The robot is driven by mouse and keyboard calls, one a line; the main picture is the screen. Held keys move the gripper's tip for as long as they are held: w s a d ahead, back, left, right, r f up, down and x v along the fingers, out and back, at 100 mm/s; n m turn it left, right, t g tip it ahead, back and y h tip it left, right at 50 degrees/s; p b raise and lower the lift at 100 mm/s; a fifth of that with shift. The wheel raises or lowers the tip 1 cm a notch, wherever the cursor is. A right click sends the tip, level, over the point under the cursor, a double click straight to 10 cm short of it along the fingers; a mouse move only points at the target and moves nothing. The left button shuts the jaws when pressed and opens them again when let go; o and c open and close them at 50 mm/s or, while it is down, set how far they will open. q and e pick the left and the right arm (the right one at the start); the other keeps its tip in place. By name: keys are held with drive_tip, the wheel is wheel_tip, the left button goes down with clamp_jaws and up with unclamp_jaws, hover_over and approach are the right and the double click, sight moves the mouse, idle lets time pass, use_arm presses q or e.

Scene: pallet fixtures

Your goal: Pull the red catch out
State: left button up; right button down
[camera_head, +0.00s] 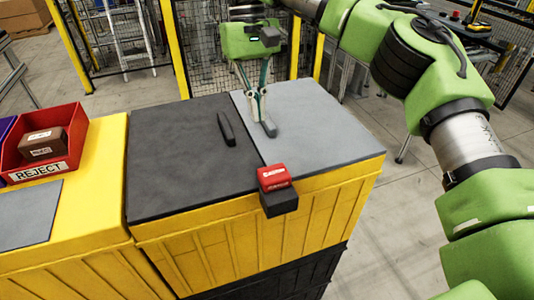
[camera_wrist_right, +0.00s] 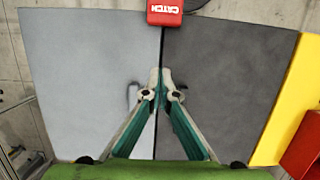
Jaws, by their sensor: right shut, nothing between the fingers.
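The red catch (camera_head: 273,177), with white lettering, sits at the front edge of the yellow crate, at the seam between the two lid halves. A dark block (camera_head: 280,203) is directly below it. In the right wrist view the catch (camera_wrist_right: 165,12) is at the top edge, partly cut off. My right gripper (camera_head: 259,116) is shut and empty. It points down over the lid near the seam, behind the catch and apart from it. In the right wrist view its fingertips (camera_wrist_right: 160,76) meet over the seam. My left gripper is not in view.
The lid has a dark half (camera_head: 180,160) with a black handle (camera_head: 226,129) and a light grey half (camera_head: 325,125) with a grey handle (camera_head: 269,128) close to my right fingers. A red REJECT bin (camera_head: 68,142) holding a brown box stands at left. Yellow-posted fencing is behind.

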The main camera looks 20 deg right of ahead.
sight(274, 177)
drive_tip(key=x, duration=0.8)
drive_tip(key=shift+s+d+r+b, duration=0.1)
drive_tip(key=shift+b, duration=0.25)
drive_tip(key=shift+s+r+p, duration=0.15)
drive_tip(key=shift+s+p, duration=0.15)
drive_tip(key=shift+s, duration=0.05)
drive_tip(key=shift+s+p, duration=0.45)
drive_tip(key=shift+s, duration=1.15)
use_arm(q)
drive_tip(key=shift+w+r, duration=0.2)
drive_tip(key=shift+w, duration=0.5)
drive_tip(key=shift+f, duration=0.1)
